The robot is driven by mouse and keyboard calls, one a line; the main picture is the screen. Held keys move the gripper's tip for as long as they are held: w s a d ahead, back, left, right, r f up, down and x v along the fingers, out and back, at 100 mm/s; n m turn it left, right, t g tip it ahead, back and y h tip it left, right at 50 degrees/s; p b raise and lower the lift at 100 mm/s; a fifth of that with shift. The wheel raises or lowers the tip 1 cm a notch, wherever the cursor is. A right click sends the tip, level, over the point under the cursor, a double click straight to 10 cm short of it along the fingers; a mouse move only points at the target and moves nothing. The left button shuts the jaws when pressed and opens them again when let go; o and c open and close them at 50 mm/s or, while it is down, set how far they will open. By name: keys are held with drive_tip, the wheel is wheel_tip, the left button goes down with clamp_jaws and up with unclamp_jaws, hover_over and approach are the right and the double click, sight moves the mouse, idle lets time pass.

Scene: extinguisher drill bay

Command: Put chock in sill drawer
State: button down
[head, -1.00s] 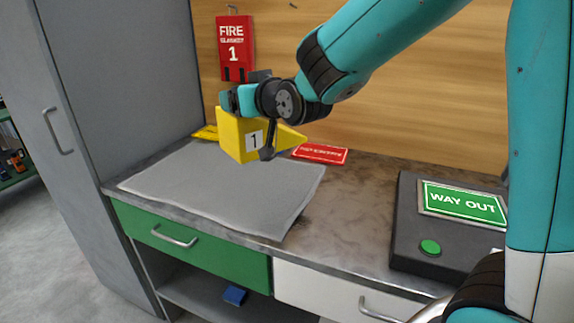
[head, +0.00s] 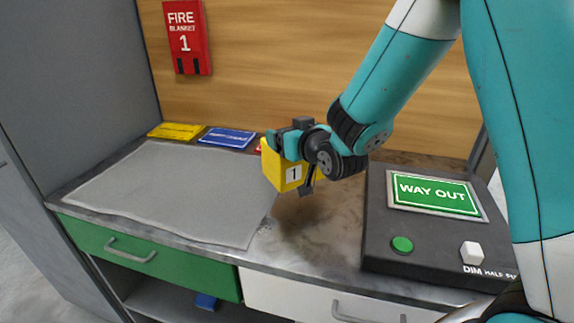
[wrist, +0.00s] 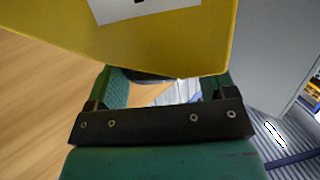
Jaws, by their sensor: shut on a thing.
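The chock, a yellow wedge-shaped block with a white "1" label (head: 278,169), is held in my gripper (head: 298,165) above the counter, just right of the grey mat. My gripper is shut on it, and its fingers partly cover it. In the wrist view the chock (wrist: 150,42) fills the top, with its label cut off by the edge. Below the counter are a green drawer (head: 175,270) at left and a white drawer (head: 290,298) at right. Both look shut; I cannot tell which is the sill drawer.
The counter (head: 310,235) bears a grey mat (head: 170,190), a yellow card (head: 175,131), a blue card (head: 228,138) and a dark "WAY OUT" console (head: 385,250). A red fire blanket pouch (head: 188,45) hangs on the wall. A blue object (head: 206,302) lies on the open shelf below.

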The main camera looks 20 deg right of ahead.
sight(289, 165)
drive_tip(key=shift+f, duration=4)
